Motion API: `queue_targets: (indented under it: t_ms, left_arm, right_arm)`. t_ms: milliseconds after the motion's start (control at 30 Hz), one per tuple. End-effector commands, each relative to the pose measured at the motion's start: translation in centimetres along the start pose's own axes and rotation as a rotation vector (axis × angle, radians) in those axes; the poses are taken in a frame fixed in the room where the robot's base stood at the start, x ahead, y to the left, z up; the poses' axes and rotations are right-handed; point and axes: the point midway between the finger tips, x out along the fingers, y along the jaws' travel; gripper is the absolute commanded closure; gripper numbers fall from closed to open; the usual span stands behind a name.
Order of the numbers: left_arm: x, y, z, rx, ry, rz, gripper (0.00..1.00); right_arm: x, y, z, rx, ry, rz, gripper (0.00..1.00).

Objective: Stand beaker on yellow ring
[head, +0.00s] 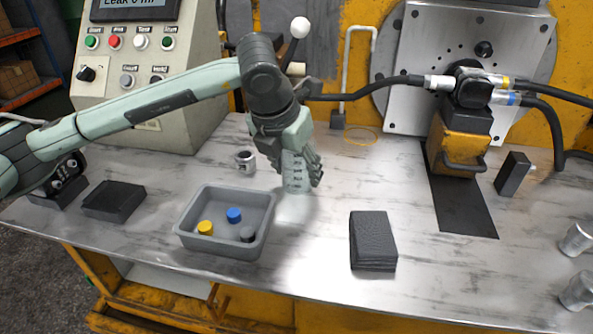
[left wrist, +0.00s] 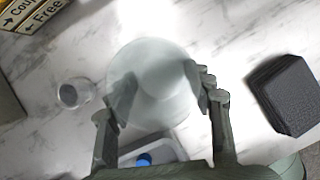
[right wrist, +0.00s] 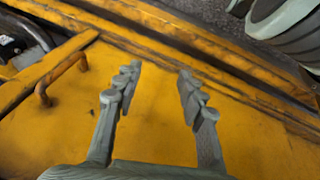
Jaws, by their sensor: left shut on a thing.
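The clear beaker (head: 295,172) with dark markings is upright at the middle of the bench. My left gripper (head: 303,165) is shut on it from above. In the left wrist view the beaker (left wrist: 153,80) shows as a pale round shape between the fingers of my left gripper (left wrist: 165,105). Whether its base touches the bench is hard to tell. The yellow ring (head: 361,136) lies flat on the bench farther back and to the right of the beaker. My right gripper (right wrist: 155,95) is open and empty in the right wrist view, in front of a yellow surface.
A grey tray (head: 184,226) with yellow, blue and dark caps stands front left of the beaker. A stack of dark pads (head: 373,241) lies front right. The motor (head: 468,90) with hoses is right of the ring.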

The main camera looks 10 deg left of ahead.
Motion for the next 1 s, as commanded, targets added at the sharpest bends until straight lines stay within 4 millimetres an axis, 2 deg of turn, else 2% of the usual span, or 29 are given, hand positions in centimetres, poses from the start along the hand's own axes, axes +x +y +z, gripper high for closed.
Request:
queue_targets:
  t_ms: [100,367,933,967,1000]
  left_arm:
    - [0.9,0.0,-0.4,0.0,0.0,-0.001,0.77]
    - [0.9,0.0,-0.4,0.0,-0.001,-0.001,0.77]
    - [1.1,0.0,-0.5,0.0,-0.001,-0.001,0.77]
    - [1.1,0.0,-0.5,0.0,-0.001,-0.001,0.46]
    - [1.1,0.0,-0.5,0.0,-0.001,-0.001,0.41]
  right_arm:
    - [0.2,0.0,0.1,0.0,-0.004,-0.001,0.6]
    - [0.4,-0.1,0.1,-0.001,-0.002,-0.002,0.6]
    - [0.1,-0.9,-1.9,-0.009,0.079,-0.017,0.6]
    - [0.0,-0.9,-2.0,-0.009,0.085,-0.018,0.6]
    - [0.0,-0.9,-2.1,-0.008,0.088,-0.018,0.6]
